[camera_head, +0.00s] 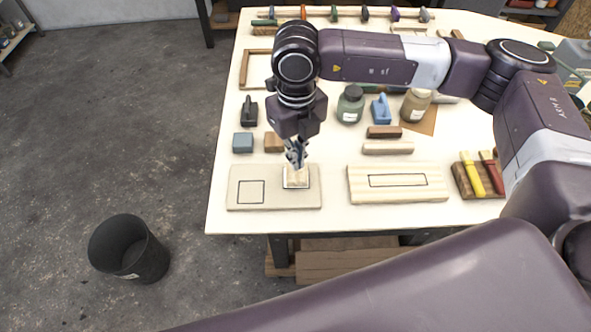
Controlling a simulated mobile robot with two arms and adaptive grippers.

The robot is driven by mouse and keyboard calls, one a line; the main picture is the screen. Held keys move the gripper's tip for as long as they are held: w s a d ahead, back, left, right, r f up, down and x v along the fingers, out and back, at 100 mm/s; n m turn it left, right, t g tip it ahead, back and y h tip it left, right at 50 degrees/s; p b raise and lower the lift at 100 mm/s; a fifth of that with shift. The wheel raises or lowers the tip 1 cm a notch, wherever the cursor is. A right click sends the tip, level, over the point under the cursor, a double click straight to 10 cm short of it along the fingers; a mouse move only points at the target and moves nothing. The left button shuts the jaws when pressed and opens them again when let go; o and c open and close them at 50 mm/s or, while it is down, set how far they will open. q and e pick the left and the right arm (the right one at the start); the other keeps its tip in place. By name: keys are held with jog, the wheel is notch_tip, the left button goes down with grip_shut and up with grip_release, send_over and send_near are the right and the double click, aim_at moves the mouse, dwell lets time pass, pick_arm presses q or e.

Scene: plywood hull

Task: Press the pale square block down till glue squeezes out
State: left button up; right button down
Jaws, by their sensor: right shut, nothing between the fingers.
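The pale square block (296,177) sits on the right part of a beige board (267,200) near the table's front edge. A thin pale rim shows around the block's lower edge; I cannot tell whether it is glue. My right gripper (296,163) is shut and empty, pointing down at the top of the block. Its fingertips are at or just above the block's top; contact is too small to tell. The gripper hides the block's back edge. My left gripper is not in view.
A square outline (251,192) marks the board's left part. A striped wooden board (398,183) with a rectangle outline lies to the right. Behind are a grey-blue block (243,142), a brown block (273,142) and jars (351,104). A black bin (129,248) stands on the floor.

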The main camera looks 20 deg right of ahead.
jog(key=shift+r+p, duration=0.75)
jog(key=shift+r, duration=1.4)
